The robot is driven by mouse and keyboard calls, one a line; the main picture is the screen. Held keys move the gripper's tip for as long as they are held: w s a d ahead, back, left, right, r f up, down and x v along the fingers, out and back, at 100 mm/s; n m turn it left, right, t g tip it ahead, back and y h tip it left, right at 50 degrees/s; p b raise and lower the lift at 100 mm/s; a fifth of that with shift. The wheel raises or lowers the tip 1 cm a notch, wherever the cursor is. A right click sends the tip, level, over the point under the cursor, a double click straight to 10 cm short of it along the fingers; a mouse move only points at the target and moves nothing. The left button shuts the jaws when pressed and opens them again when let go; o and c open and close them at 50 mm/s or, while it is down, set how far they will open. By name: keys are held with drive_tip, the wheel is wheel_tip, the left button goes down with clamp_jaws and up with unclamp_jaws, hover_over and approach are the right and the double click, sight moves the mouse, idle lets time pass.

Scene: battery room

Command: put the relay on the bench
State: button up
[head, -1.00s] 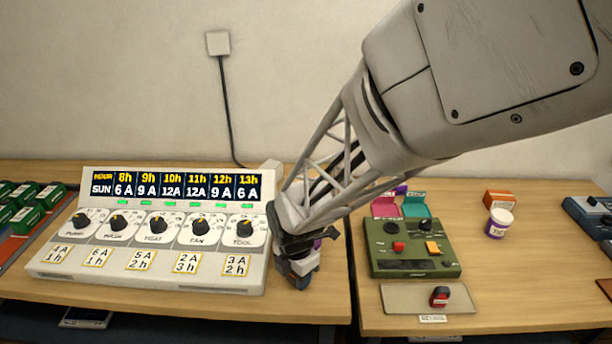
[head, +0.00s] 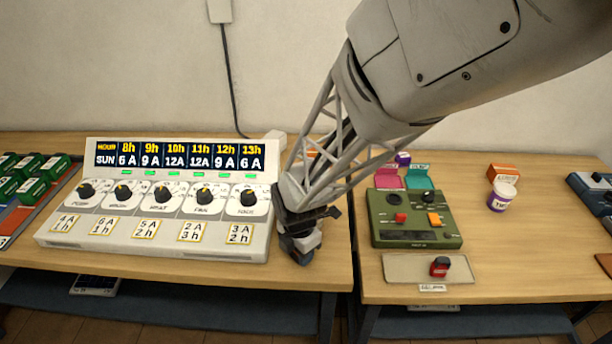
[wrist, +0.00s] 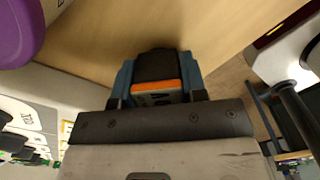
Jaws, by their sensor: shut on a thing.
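My gripper (head: 300,248) is low over the front right part of the left table, just right of the grey control panel. In the wrist view its blue-grey fingers (wrist: 158,92) are shut on a dark block with an orange and white label (wrist: 157,90), which I take to be the relay. In the head view my gripper mostly hides the block. I cannot tell whether it touches the wood. The bench (head: 180,283) is the wooden top under the control panel; bare wood shows around the block in the wrist view.
The control panel (head: 150,240) with dials stands close left. A gap separates the right table (head: 540,250). It bears a green device (head: 415,220), a beige mat (head: 405,268) with a red and black piece (head: 439,266), and a purple-white jar (head: 501,196). A purple round thing (wrist: 22,28) is near my gripper.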

drive_tip(key=shift+f, duration=0.1)
drive_tip(key=o, duration=1)
drive_tip(key=shift+c, duration=0.2)
wheel_tip(320, 180, up, 12)
drive_tip(key=shift+r, duration=0.15)
idle(0.7)
drive_tip(key=s+d+r+m+t, duration=0.1)
drive_tip(key=s+d+r+m, duration=0.3)
drive_tip(key=d+m, duration=0.3)
drive_tip(key=s+d+r+m, duration=0.4)
drive_tip(key=s+d+m, duration=0.2)
drive_tip(key=m, duration=0.5)
drive_tip(key=s+d+r+m+t, duration=0.1)
drive_tip(key=s+d+r+m, duration=0.3)
drive_tip(key=d+m, duration=0.5)
drive_tip(key=shift+s+d+r+t, duration=0.2)
drive_tip(key=shift+s+r+t, duration=0.1)
drive_tip(key=shift+s, duration=0.1)
